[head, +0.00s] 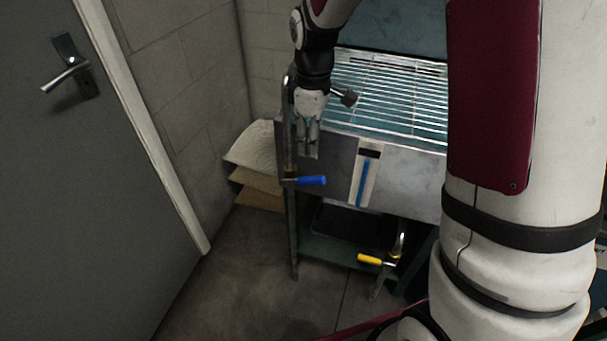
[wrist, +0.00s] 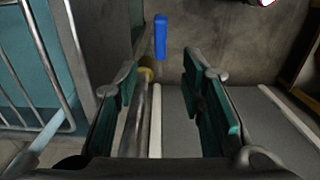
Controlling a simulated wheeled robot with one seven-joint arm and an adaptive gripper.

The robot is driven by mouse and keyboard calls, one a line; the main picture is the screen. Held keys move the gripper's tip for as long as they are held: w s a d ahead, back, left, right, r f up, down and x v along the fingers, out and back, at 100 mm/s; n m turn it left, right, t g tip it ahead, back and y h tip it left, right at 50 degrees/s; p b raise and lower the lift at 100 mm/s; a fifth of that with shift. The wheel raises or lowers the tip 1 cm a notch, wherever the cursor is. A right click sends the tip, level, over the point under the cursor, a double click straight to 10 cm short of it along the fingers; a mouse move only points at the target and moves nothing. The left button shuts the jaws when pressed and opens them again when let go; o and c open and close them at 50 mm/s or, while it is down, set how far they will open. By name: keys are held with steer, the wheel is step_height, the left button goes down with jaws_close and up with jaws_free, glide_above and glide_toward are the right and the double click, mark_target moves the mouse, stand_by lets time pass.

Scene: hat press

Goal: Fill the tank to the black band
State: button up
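The tank (head: 335,165) is a grey metal box with a slatted grille on top. On its front is a pale gauge strip (head: 358,187) with a blue column (head: 366,183). The column's top is close below the black band (head: 369,153). A metal pipe (head: 288,120) at the tank's left corner has a tap with a blue lever (head: 311,181), which points right in the head view. My gripper (head: 308,150) is above the blue lever, beside the pipe. In the wrist view, my gripper (wrist: 163,90) is open, with the pipe (wrist: 140,112) and blue lever (wrist: 161,38) showing between the fingers.
A second tap with a yellow lever (head: 370,259) is below the tank, near a dark tray (head: 345,222) on the lower shelf. Stacked pale sheets (head: 252,148) stand left of the tank by the wall. A grey door (head: 95,170) is at far left.

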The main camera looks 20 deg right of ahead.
mark_target(311, 178)
step_height(311, 178, down, 13)
steer(key=shift+r+b, duration=0.1)
steer(key=shift+b, duration=1.05)
jaws_close()
